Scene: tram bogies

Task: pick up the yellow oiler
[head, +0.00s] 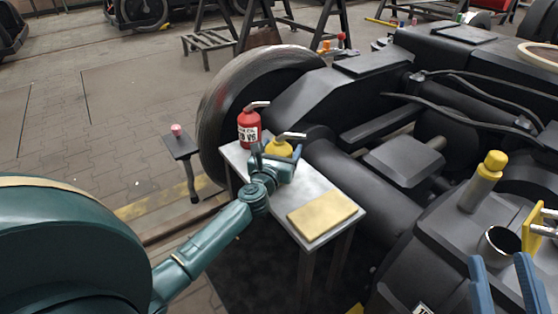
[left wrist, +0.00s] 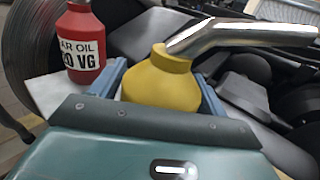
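The yellow oiler (head: 279,149), a round can with a silver spout, is at the small metal table's far end; its base is hidden in the head view. It also shows in the left wrist view (left wrist: 160,85), its spout pointing up right. My left gripper (head: 277,156) has one blue finger on each side of the oiler's body. The fingers stand wide apart and close to its sides; I cannot tell whether they touch it. My right gripper (head: 506,280) is at the lower right with its blue fingers apart and nothing seen between them.
A red oil can (head: 249,127) stands just left of the oiler. A yellow pad (head: 322,215) lies on the near part of the metal table (head: 296,192). The dark bogie and wheel (head: 215,110) lie close behind. A yellow-capped grey cylinder (head: 484,183) stands at right.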

